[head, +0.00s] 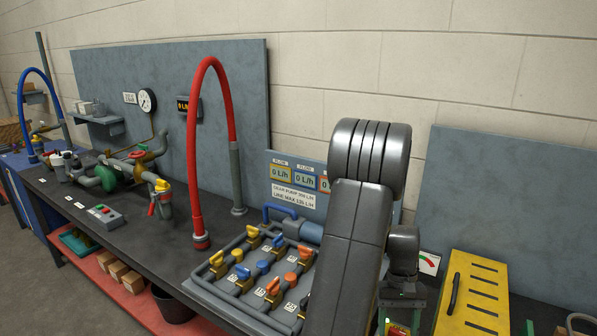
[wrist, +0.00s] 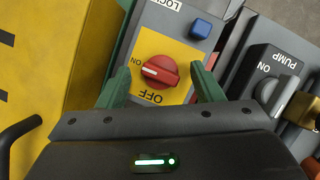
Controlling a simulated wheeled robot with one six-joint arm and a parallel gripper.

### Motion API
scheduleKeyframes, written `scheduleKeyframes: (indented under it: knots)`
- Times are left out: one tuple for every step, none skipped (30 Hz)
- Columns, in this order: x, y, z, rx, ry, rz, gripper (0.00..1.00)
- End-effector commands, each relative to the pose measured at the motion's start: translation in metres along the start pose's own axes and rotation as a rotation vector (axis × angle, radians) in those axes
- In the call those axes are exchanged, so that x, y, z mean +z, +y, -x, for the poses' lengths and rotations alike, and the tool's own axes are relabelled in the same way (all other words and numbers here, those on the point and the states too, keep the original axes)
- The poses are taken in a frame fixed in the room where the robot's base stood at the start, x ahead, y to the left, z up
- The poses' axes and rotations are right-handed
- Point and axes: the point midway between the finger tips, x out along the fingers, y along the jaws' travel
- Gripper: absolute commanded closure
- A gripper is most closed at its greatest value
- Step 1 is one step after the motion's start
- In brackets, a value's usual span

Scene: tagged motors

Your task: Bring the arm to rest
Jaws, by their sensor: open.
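My gripper (wrist: 160,88) is open in the wrist view, with one green finger on each side of a red rotary knob (wrist: 158,72). Gaps show between the fingers and the knob, and nothing is held. The knob sits on a yellow plate marked ON and OFF, and its white mark points toward ON. In the head view my gripper (head: 402,318) is low at the right, partly cut off by the frame's bottom edge. My arm stands bent above the bench, hiding part of it.
A yellow slotted cover (head: 472,300) stands close to the right of my gripper. The valve panel (head: 225,290) with several coloured handles lies left of my arm. A pump switch (wrist: 268,80) and blue button (wrist: 201,28) are beside the knob. A red hose (head: 194,150) arches further left.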

Motion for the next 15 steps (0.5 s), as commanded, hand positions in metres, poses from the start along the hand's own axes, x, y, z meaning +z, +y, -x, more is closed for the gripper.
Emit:
scheduleKeyframes:
  knots:
    - [-0.0003,-0.0017,-0.0009,0.023,0.0,0.055,0.4]
    - [-0.0004,-0.0017,-0.0007,0.038,0.0,0.09,0.4]
    - [-0.0004,-0.0019,-0.0009,0.057,0.001,0.136,0.4]
    - [-0.0002,-0.0021,-0.001,0.072,0.0,0.172,0.4]
    - [-0.0001,-0.0026,-0.0013,0.086,0.0,0.207,0.4]
    - [-0.0003,-0.0027,-0.0012,0.106,0.0,0.254,0.4]
    - [-0.0002,-0.0029,-0.0014,0.12,0.001,0.289,0.4]
    - [0.0002,-0.0031,-0.0015,0.135,0.0,0.324,0.4]
    - [0.0002,-0.0033,-0.0014,0.154,0.001,0.371,0.4]
    - [0.0,-0.0036,-0.0015,0.169,0.001,0.407,0.4]
    - [0.0002,-0.0039,-0.0018,0.184,0.0,0.442,0.4]
    - [0.0004,-0.0041,-0.002,0.203,0.0,0.488,0.4]
    - [0.0003,-0.0041,-0.0017,0.218,0.001,0.523,0.4]
    - [0.0008,-0.0043,-0.0021,0.231,0.001,0.557,0.4]
    - [0.0009,-0.0045,-0.0022,0.251,0.0,0.604,0.4]
